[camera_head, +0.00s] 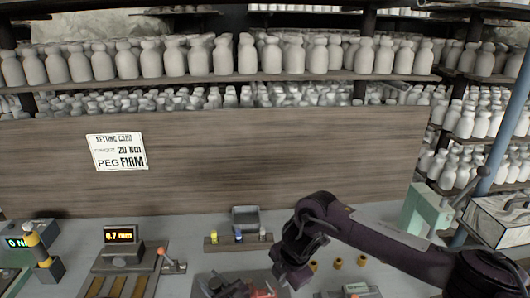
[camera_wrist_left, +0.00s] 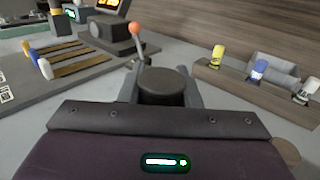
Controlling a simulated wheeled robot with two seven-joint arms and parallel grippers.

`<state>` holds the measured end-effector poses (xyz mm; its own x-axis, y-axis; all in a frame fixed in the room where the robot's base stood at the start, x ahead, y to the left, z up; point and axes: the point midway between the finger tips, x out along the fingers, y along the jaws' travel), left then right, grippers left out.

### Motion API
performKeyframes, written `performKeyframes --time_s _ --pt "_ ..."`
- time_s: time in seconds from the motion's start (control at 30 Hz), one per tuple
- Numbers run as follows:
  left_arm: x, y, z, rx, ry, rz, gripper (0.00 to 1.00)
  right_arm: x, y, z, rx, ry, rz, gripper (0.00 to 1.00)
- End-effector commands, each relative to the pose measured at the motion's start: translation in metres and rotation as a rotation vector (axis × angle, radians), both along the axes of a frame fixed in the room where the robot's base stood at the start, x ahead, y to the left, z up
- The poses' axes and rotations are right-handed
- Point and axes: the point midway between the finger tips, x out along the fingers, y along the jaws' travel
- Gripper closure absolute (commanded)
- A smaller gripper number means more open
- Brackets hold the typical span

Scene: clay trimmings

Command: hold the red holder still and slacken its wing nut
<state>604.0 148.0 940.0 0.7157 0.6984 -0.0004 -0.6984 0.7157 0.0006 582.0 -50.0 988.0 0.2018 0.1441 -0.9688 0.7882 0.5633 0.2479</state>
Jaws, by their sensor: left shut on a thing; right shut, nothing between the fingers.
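The red holder (camera_head: 263,293) shows only in part at the bottom edge of the head view, between my two grippers. My left gripper (camera_head: 228,286) is low at that edge, shut on the holder; its fingertips are hard to make out. In the left wrist view a dark round piece (camera_wrist_left: 165,86) sits between the fingers of the left gripper. My right gripper (camera_head: 290,277) comes in from the right, points down just right of the red part, and is shut and empty. I cannot make out the wing nut, nor whether the right gripper touches the holder.
A gauge block reading 0.7 mm (camera_head: 121,236) stands left, with an orange-knobbed lever (camera_head: 171,262). A small rack with a grey bin (camera_head: 245,217) is behind the grippers. Several brass pieces (camera_head: 337,263) lie right of them. A setting card (camera_head: 118,151) hangs on the back board.

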Motion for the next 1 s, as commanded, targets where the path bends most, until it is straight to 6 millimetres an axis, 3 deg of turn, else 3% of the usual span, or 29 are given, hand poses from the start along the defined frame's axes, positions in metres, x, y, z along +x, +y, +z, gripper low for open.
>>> performKeyframes --time_s 0.17,0.57,1.0 --pt "0.000 0.001 0.000 0.002 0.001 0.001 1.00 0.000 0.000 0.000 0.000 0.000 0.000 1.00" --pt "0.000 0.001 0.000 0.001 0.000 0.001 1.00 -0.010 0.024 0.007 0.000 -0.002 0.001 1.00" --pt "0.000 0.000 0.000 0.000 0.000 0.001 1.00 -0.011 0.024 -0.044 0.000 0.002 -0.001 1.00"
